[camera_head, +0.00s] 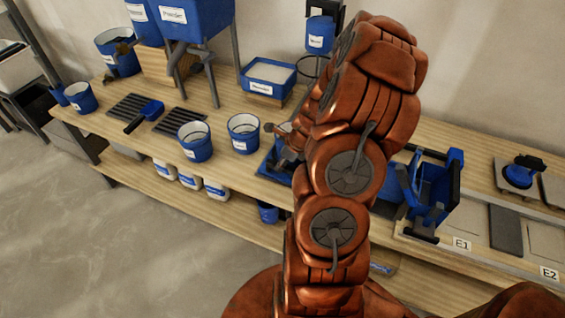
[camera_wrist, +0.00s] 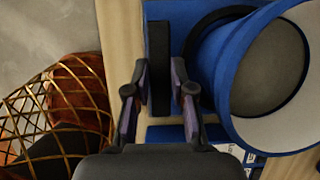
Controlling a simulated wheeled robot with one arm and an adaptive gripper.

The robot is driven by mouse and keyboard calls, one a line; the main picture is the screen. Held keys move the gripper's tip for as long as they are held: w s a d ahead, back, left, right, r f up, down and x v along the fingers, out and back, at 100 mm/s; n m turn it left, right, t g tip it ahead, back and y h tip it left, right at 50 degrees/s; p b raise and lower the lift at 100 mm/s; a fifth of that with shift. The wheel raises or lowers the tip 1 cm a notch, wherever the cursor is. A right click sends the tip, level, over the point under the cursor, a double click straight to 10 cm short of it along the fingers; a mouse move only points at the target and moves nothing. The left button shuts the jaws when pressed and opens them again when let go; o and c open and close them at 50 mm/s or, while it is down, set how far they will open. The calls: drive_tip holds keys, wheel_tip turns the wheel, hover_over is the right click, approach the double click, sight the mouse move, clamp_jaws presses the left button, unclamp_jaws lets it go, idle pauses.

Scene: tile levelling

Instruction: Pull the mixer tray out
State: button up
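The mixer tray (camera_head: 268,168) is a blue base on the bench in the head view, mostly hidden behind my arm. In the wrist view its blue surface (camera_wrist: 183,28) shows at the top, with a dark upright bar (camera_wrist: 158,45), seemingly its handle, at its left edge. My gripper (camera_wrist: 160,75) is open, with one finger on each side of the bar. Small gaps seem to show between fingers and bar; I cannot tell if either touches. A blue bucket with a pale rim (camera_wrist: 290,110) stands just right of the right finger.
Two blue buckets (camera_head: 195,142) (camera_head: 243,134) stand left of the tray on the wooden bench (camera_head: 225,170). A blue scoop (camera_head: 146,114) lies further left. A blue device (camera_head: 432,190) stands right of my arm. The floor (camera_head: 120,220) in front is clear.

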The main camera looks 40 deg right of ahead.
drive_tip(key=o, duration=0.4)
drive_tip(key=shift+r, duration=0.1)
drive_tip(key=shift+v, duration=3.9)
